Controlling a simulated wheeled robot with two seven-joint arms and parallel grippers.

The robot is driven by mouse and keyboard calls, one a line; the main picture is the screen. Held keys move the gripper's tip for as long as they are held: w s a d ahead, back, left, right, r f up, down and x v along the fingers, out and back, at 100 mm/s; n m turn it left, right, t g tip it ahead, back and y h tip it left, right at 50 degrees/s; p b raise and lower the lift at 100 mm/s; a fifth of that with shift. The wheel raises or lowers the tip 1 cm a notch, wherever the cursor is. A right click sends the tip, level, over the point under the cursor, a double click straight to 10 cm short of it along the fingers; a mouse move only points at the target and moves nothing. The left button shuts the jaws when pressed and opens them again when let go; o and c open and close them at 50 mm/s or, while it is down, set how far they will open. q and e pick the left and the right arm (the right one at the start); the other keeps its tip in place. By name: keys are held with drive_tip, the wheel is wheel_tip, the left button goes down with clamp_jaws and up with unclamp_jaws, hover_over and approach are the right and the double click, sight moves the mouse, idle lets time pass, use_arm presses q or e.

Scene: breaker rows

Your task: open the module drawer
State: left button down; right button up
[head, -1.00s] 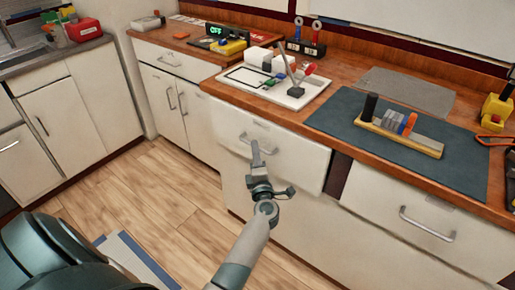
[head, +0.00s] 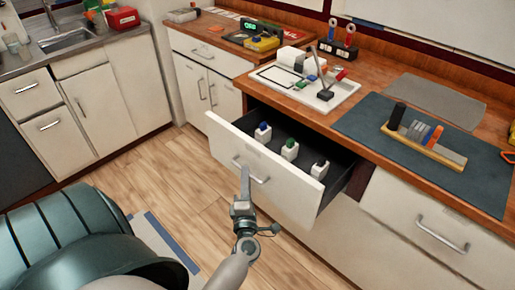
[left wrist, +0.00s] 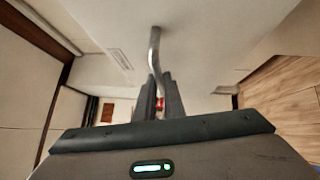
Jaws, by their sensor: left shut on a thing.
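The module drawer (head: 262,176) is pulled well out from the cabinet under the counter. Inside it stand three white modules: one with a blue top (head: 263,133), one with a green top (head: 290,149) and one with a dark top (head: 320,168). My left gripper (head: 245,174) is at the drawer front, shut on the drawer's metal handle (head: 262,179). In the left wrist view the handle (left wrist: 154,50) runs down between the two fingers (left wrist: 160,98). My right gripper is not in view.
A white tray (head: 346,90) with small parts sits on the counter above the drawer. A dark mat (head: 478,180) holds a wooden rail (head: 430,148) with several breakers. A closed drawer (head: 440,215) is at the right.

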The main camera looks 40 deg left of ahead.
use_arm(q)
drive_tip(key=s, duration=1.1)
drive_tip(key=shift+a+p, duration=0.3)
drive_tip(key=shift+a, duration=0.15)
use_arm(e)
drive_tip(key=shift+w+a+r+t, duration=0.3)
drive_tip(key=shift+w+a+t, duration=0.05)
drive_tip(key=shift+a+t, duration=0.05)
use_arm(q)
drive_tip(key=c, duration=1.8)
unclamp_jaws()
drive_tip(key=shift+c, duration=0.2)
drive_tip(key=shift+s+d, duration=0.1)
